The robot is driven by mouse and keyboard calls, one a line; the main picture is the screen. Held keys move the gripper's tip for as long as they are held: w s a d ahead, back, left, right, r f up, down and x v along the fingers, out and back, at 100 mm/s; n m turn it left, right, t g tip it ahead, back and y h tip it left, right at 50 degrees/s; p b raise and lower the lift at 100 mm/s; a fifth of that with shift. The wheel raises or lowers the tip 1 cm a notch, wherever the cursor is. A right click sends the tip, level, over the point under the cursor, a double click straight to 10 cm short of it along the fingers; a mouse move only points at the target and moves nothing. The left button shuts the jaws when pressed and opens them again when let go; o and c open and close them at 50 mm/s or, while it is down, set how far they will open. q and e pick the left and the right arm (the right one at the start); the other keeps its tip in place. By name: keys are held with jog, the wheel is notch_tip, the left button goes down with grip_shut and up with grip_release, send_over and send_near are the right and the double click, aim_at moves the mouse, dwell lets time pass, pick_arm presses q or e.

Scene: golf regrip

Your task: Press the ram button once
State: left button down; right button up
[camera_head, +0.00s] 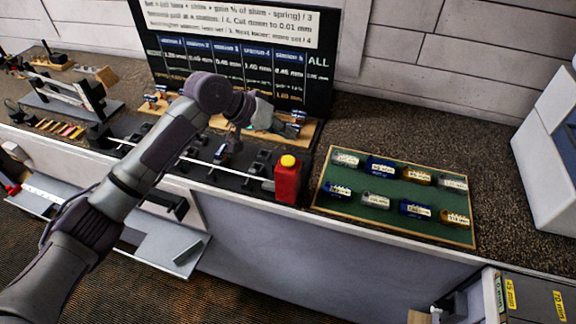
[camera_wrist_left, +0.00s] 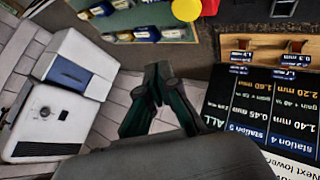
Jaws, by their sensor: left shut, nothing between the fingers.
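The ram button is a yellow cap (camera_head: 288,160) on top of an upright red box (camera_head: 287,184) at the counter's front edge. The yellow cap also shows at the top of the left wrist view (camera_wrist_left: 185,9), cut off by the frame edge. My left gripper (camera_head: 272,118) is up and behind the red box, in front of the dark board, apart from the button. In the left wrist view its dark green fingers (camera_wrist_left: 162,76) are together with nothing between them. Part of the gripper is hard to make out in the head view.
A dark station board (camera_head: 325,88) stands behind the gripper. A green tray (camera_head: 383,182) with several labelled rolls lies right of the red box. Black fixtures with rods (camera_head: 190,160) lie to the left. A white machine (camera_head: 552,130) stands at far right.

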aim_at(286, 160)
pick_arm(q)
notch_tip(286, 160, down, 3)
jog(key=shift+f+b, duration=0.2)
jog(key=shift+b, duration=1)
jog(key=shift+f, duration=1.1)
pick_arm(e)
notch_tip(286, 160, down, 4)
pick_arm(q)
jog(key=shift+f, duration=0.4)
pick_arm(e)
jog(key=shift+r, duration=0.15)
pick_arm(q)
jog(key=shift+f, duration=0.65)
jog(key=shift+r, duration=0.1)
jog(key=shift+r+p, duration=0.95)
pick_arm(e)
jog(key=shift+r, duration=1)
